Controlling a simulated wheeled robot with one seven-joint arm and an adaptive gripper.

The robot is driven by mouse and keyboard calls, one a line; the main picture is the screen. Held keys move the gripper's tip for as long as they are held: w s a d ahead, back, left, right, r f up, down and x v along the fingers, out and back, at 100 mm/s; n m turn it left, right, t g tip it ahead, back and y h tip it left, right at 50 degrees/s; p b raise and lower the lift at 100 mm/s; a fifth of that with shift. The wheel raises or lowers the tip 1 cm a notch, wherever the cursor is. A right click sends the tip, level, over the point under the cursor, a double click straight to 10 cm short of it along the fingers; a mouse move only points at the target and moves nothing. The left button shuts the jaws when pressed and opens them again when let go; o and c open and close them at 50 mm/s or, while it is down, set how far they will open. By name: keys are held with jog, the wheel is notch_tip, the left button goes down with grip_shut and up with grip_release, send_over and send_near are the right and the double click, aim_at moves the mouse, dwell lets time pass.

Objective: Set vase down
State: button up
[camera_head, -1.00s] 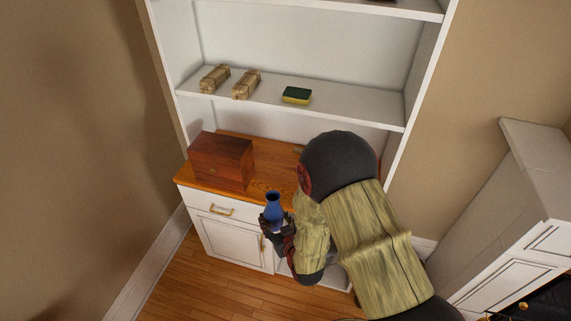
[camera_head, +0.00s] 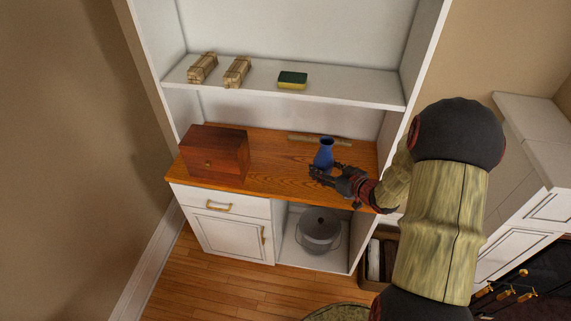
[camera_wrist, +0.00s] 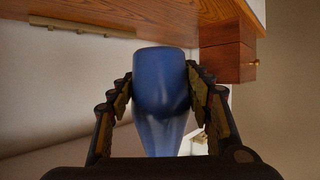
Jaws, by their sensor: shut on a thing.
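The blue vase (camera_head: 323,154) is upright over the right half of the wooden cabinet top (camera_head: 270,168). My gripper (camera_head: 322,172) is shut on it, around its lower part, coming from the right. In the wrist view the vase (camera_wrist: 160,90) fills the middle, between the two fingers of my gripper (camera_wrist: 162,100). I cannot tell whether the vase's base touches the wooden top, as the fingers hide it.
A brown wooden box (camera_head: 214,152) stands on the left of the top. A thin wooden stick-like thing (camera_head: 320,140) lies behind the vase. The shelf above (camera_head: 350,86) holds two wrapped bundles and a sponge (camera_head: 292,80). A grey pot (camera_head: 319,231) stands below.

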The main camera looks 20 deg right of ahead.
jog(key=f+b+x, duration=0.1)
jog(key=x, duration=0.4)
jog(key=s+f+b+x, duration=0.1)
jog(key=b+x, duration=0.1)
jog(key=x, duration=0.3)
jog(key=f+b+x, duration=0.1)
jog(key=x, duration=0.4)
jog(key=shift+s+a+f, duration=0.1)
jog(key=shift+s+a, duration=0.1)
jog(key=shift+a, duration=0.15)
jog(key=shift+w+f+b, duration=0.15)
jog(key=shift+f+b, duration=0.1)
jog(key=shift+b, duration=0.1)
jog(key=shift+w+a+f+b, duration=0.15)
jog(key=shift+f+b, duration=0.6)
jog(key=shift+f, duration=0.9)
jog(key=shift+f, duration=0.1)
jog(key=o, duration=1.4)
jog(key=shift+f, duration=0.1)
jog(key=shift+o, duration=0.2)
